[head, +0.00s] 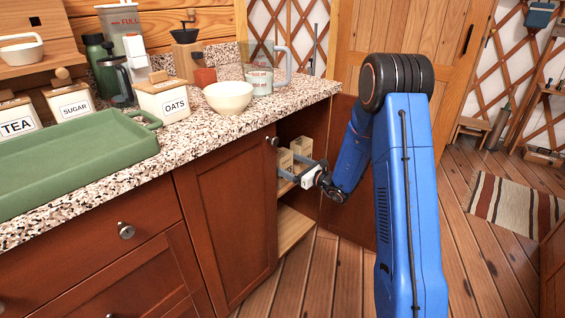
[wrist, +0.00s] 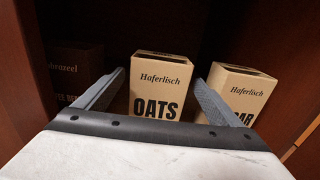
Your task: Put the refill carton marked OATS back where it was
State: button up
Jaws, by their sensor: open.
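The tan refill carton marked OATS (wrist: 158,88) stands upright inside the open cabinet, centred in the wrist view. In the head view a tan carton (head: 284,161), likely the same one, shows at my fingertips. My gripper (wrist: 157,84) is open, with one finger to each side of the OATS carton; I cannot tell whether either finger touches it. In the head view my gripper (head: 288,165) reaches into the cabinet at upper-shelf height. The carton's lower part is hidden behind my gripper's body in the wrist view.
A second tan carton (wrist: 241,92), lettering partly hidden, stands close right of my right finger. A dark brown carton (wrist: 78,75) stands left in shadow. Cabinet walls flank the opening; a lower shelf (head: 293,228) is below. The counter holds an OATS canister (head: 165,97) and bowl (head: 228,97).

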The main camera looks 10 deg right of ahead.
jog(key=v, duration=0.8)
jog(key=shift+s, duration=0.1)
